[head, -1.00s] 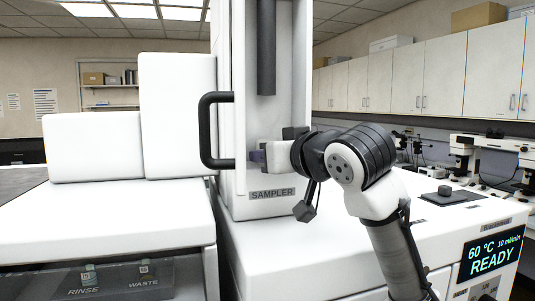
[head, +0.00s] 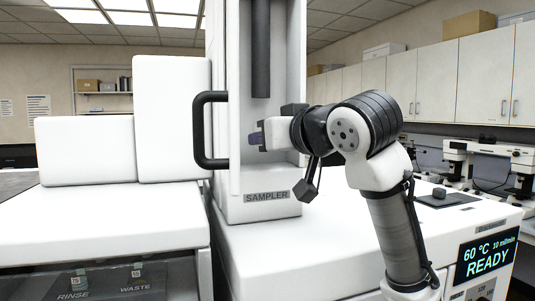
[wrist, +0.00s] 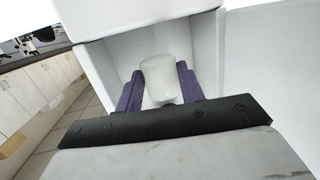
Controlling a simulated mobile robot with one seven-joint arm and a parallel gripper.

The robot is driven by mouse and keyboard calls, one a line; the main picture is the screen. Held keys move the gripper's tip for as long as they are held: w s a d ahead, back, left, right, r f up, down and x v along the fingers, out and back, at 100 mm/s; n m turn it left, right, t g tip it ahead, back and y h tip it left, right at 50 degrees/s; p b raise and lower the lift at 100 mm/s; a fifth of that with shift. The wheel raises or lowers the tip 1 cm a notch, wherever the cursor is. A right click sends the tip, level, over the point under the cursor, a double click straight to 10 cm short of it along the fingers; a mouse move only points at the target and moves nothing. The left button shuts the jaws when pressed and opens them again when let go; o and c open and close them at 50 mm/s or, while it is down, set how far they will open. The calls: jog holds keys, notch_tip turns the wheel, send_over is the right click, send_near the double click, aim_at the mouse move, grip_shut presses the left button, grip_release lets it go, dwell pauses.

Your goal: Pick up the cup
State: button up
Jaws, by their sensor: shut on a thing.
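The cup (wrist: 166,79) is white and shows in the wrist view between the two purple fingers of my gripper (wrist: 160,85). The fingers are shut on it, one on each side. In the head view my gripper (head: 257,138) reaches into the open bay of the white sampler tower (head: 265,212). The cup cannot be made out in the head view; my gripper and arm hide it.
A dark handle (head: 199,130) stands at the left edge of the bay. A dark vertical rod (head: 261,50) hangs above my gripper. White walls close in on the bay's sides. A display reading READY (head: 487,256) is on the lower right front.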

jog(key=f+b+v, duration=0.2)
jog(key=b+v, duration=0.1)
jog(key=v, duration=1.3)
jog(key=shift+s+d+f+b, duration=0.3)
jog(key=shift+d, duration=0.15)
